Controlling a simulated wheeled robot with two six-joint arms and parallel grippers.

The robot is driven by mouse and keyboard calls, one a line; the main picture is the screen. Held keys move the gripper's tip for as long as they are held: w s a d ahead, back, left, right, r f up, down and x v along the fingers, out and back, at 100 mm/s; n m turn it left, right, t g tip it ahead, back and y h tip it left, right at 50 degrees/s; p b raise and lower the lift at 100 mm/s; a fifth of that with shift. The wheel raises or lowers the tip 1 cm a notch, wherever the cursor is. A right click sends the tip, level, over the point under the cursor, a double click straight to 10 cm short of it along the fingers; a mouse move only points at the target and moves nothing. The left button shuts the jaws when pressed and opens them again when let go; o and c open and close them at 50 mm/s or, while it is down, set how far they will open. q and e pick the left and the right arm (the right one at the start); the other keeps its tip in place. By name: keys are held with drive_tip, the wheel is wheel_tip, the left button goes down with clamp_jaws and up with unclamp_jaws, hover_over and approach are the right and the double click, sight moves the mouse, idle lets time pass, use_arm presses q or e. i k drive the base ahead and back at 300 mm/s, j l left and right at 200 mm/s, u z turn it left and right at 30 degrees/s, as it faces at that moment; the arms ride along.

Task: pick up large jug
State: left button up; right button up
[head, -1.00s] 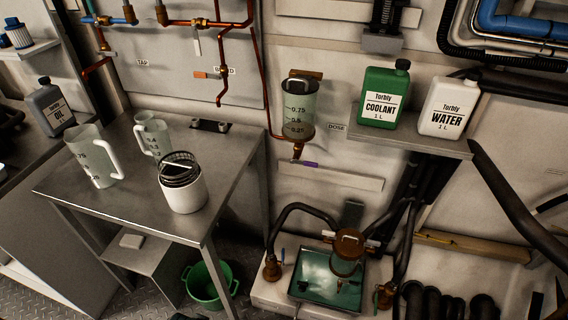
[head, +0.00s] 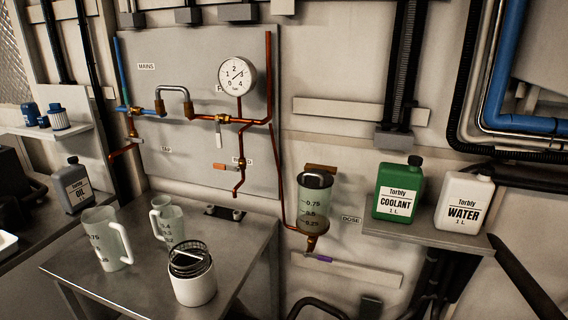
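The large jug (head: 106,240) is a clear, pale jug with printed marks and a handle on its right side. It stands upright at the left of the metal table (head: 250,262). A smaller jug (head: 165,221) of the same kind stands behind it to the right. A white pot (head: 193,286) with a dark wire coil or basket on top stands at the table's front, right of the large jug. Neither of my grippers shows in the head view.
A grey oil bottle (head: 73,188) stands behind the large jug to the left. A pressure gauge (head: 238,76) and copper pipes are on the wall panel. Coolant (head: 398,191) and water (head: 463,204) bottles stand on a right shelf. The table's right part is largely clear.

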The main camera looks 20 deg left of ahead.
sight(108, 239)
drive_tip(key=u, duration=1.7)
